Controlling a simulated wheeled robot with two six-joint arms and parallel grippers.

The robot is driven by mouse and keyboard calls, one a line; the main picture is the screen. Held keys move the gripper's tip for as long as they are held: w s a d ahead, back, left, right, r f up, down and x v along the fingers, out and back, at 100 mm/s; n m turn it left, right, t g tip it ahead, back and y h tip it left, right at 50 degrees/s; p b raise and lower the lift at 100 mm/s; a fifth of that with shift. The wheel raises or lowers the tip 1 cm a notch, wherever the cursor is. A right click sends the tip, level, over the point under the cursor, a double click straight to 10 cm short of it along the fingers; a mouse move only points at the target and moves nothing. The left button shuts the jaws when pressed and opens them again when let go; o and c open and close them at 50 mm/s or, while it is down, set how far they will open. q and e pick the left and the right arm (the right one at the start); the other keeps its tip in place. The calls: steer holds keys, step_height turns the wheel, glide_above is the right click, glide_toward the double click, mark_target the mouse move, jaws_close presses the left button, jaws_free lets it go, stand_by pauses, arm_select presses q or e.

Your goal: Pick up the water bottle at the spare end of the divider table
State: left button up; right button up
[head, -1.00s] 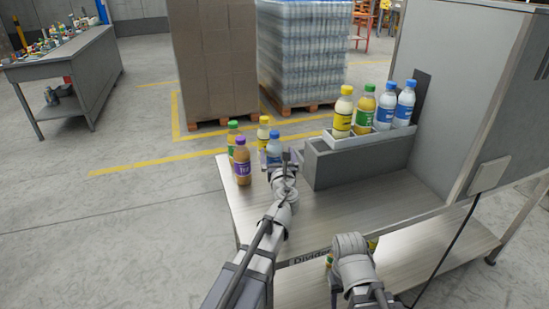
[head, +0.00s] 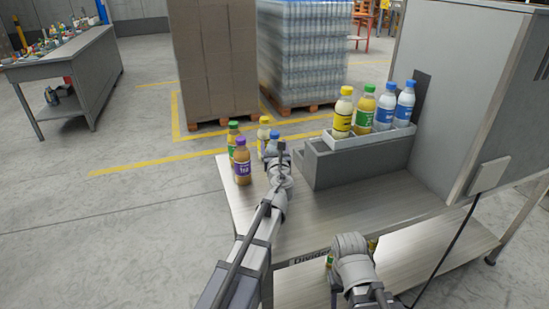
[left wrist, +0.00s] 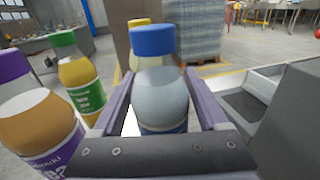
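The water bottle (head: 272,146), clear with a blue cap, stands upright at the left end of the divider table (head: 330,205). In the head view my left gripper (head: 282,152) is at it and hides part of it. In the left wrist view the water bottle (left wrist: 160,95) stands between the two fingers of my left gripper (left wrist: 158,75). Small gaps show beside the bottle near the finger bases, and the gripper looks open around it. My right gripper (head: 350,245) is low at the table's front edge; its fingers cannot be made out.
A purple-capped bottle (head: 242,162), a green-capped bottle (head: 233,137) and a yellow-capped bottle (head: 263,132) stand close beside the water bottle. A grey divider box (head: 345,165) with several bottles in its top tray is to the right. The table's front middle is clear.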

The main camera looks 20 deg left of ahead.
arm_select(q)
jaws_close()
stand_by(0.4)
steer(key=shift+r, duration=0.1)
